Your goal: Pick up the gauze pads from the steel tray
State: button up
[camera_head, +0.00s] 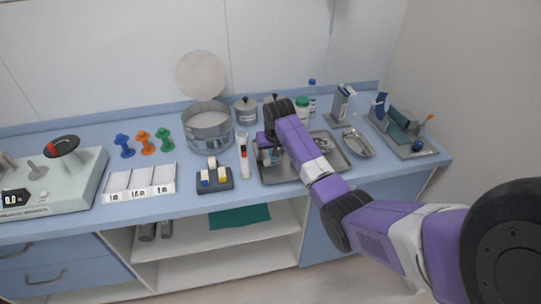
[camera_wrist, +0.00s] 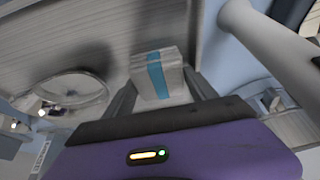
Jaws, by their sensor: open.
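The gauze pads (camera_wrist: 157,62) show in the wrist view as a pale block with a blue band. They lie on the steel tray (camera_wrist: 95,25), near its edge. My gripper (camera_wrist: 160,88) is open, with one finger on each side of the pads. I cannot tell whether the fingers touch them. In the head view the steel tray (camera_head: 285,175) is on the blue counter, and my gripper (camera_head: 268,153) is low over its left part. My gripper and arm hide much of the tray and most of the pads there.
A white tube (camera_head: 243,158) and a dark block holder (camera_head: 214,179) stand left of the tray. A round steel drum (camera_head: 208,126) is behind them. A kidney dish (camera_head: 357,143) lies right of the tray. Labelled white bins (camera_head: 139,184) are further left.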

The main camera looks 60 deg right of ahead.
jog(key=shift+f, duration=0.3)
jog(key=c, duration=1)
jog(key=shift+r, duration=0.15)
